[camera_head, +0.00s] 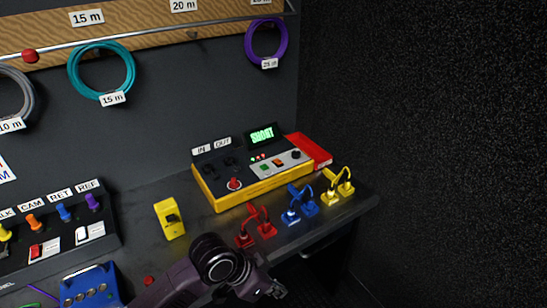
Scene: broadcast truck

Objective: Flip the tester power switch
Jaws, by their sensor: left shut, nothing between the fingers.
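The tester (255,172) is a yellow box with a dark top, on the bench against the back wall. Its raised screen (262,135) shows green text that seems to read SHORT. A red-capped switch (234,184) sits at its front left. A pale panel (276,164) on the right holds a green button, an orange one and a dark knob. I cannot read which control is the power switch. My left gripper (277,291) is shut and empty at the bottom of the view, in front of the tester and well apart from it. My right gripper is not in view.
A small yellow device (169,219) stands left of the tester. A blue box (90,288) is at lower left. Coiled cables (101,73) hang above.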

